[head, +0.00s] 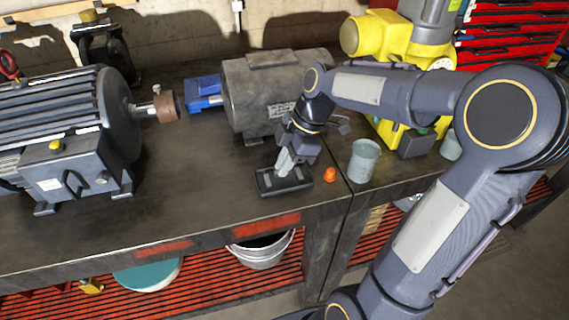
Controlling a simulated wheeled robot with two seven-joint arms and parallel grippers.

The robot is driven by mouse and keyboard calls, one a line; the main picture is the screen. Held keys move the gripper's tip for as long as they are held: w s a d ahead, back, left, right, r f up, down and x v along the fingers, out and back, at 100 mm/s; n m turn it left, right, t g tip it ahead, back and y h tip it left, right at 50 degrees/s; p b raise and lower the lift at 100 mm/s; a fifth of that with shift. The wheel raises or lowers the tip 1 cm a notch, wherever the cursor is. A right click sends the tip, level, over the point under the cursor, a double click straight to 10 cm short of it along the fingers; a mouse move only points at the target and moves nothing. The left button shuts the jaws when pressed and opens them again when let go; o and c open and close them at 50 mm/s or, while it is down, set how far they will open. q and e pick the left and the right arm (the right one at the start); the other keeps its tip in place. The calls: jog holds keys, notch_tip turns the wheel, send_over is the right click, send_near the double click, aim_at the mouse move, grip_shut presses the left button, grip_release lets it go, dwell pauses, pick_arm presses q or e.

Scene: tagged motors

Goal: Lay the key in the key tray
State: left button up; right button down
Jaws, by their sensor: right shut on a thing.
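The key tray (266,181) is a small dark rectangular tray near the front edge of the workbench. My right gripper (285,169) points down over the middle of the tray, with its fingertips at or just above it. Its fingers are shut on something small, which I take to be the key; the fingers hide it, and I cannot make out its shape. I cannot tell whether it touches the tray floor. My left gripper does not show.
A large dark motor (60,115) stands at left and a grey motor (255,95) behind the tray. A small orange object (330,174) and a grey cup (363,160) stand right of the tray. The bench between the left motor and the tray is clear.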

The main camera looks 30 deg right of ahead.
jog(key=shift+f, duration=0.25)
jog(key=shift+f+b, duration=0.55)
jog(key=shift+b, duration=0.05)
jog(key=c, duration=1.5)
grip_release()
